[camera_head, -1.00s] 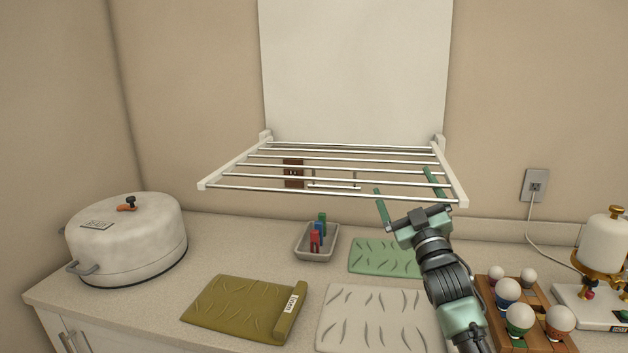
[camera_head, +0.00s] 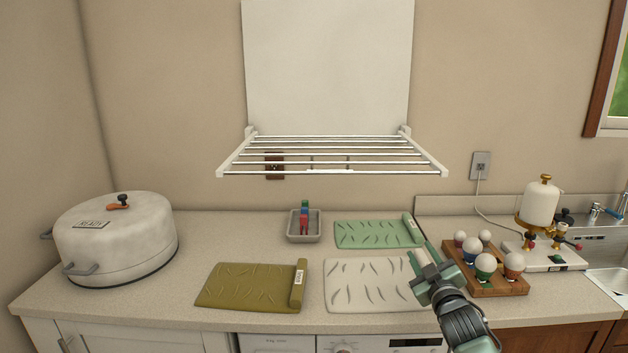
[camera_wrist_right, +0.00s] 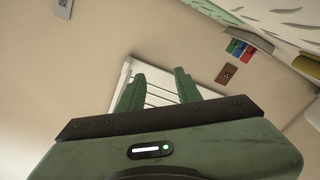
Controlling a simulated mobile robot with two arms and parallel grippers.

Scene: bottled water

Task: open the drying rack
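The drying rack (camera_head: 332,173) is folded down from a white wall panel (camera_head: 328,60). Its metal bars stand out level over the counter between two white side arms. The rack also shows in the wrist view (camera_wrist_right: 126,72), partly hidden behind my fingers. My right gripper (camera_head: 424,256) is lower than the rack and in front of it, over the right side of the white mat, clear of the bars. Its two green fingers (camera_wrist_right: 158,80) are apart with nothing between them. My left gripper is out of view.
A white lidded pot (camera_head: 115,245) stands at the left. Olive (camera_head: 240,285), white (camera_head: 365,290) and green (camera_head: 375,234) mats lie on the counter, with a small tray (camera_head: 304,237) behind. A wooden holder (camera_head: 490,287) with round-topped items is close right of my gripper.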

